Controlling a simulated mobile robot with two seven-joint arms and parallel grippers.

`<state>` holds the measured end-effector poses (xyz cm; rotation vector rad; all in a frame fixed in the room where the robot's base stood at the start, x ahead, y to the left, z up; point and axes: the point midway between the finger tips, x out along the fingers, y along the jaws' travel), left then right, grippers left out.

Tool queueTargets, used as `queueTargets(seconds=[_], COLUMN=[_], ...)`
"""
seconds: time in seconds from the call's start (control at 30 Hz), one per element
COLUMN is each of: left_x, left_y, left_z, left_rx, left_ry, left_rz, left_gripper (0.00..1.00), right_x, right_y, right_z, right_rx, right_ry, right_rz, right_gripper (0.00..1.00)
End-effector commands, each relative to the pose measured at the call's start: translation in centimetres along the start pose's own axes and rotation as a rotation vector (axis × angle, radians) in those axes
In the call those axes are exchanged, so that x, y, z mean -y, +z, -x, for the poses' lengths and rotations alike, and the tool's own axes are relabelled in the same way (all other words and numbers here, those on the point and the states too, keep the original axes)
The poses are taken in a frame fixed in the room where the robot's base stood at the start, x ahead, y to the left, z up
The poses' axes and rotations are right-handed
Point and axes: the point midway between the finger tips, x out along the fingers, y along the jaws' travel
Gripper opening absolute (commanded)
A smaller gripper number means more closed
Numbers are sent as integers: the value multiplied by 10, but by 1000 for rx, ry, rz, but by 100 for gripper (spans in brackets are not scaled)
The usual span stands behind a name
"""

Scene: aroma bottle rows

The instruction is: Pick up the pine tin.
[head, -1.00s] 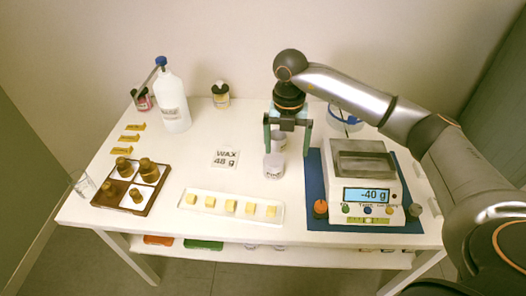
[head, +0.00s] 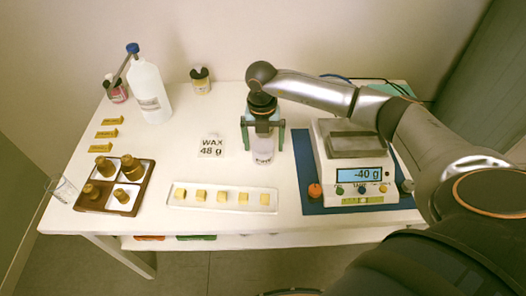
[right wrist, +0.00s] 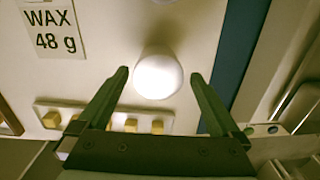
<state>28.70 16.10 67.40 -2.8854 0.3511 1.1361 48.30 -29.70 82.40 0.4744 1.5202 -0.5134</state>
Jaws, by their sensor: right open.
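A small white tin (head: 263,155) with a dark label stands on the table, left of the scale; its lettering is too small to read surely. My right gripper (head: 263,149) is open above and around it, one finger on each side in the head view. In the right wrist view the tin's pale round top (right wrist: 158,75) lies between and just beyond the open fingertips (right wrist: 158,77), with gaps on both sides. My left gripper is not in view.
A scale (head: 352,160) reading -40 g stands on a blue mat (head: 303,175) to the right. A white tray of wax cubes (head: 223,208) lies in front, a "WAX 48 g" card (head: 212,146) to the left. A brown tray with weights (head: 132,205) and a large bottle (head: 150,95) stand farther left.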

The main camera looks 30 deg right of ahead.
Motion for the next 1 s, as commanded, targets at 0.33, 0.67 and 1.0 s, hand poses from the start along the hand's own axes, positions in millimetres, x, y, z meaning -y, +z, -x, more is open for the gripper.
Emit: queueTargets(seconds=[0.33, 0.67, 1.0], left_x=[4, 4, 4], left_y=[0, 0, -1], left_z=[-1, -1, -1], left_rx=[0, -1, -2], left_ry=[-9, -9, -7], left_rz=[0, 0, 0], left_gripper=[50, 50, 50], right_x=[-2, -2, -2], right_y=[-2, -2, -1], right_z=[-37, -37, -36], right_rx=[-2, -1, -1], right_ry=[-1, -1, -1], right_rz=[-1, 0, 0], right_gripper=[100, 83, 45])
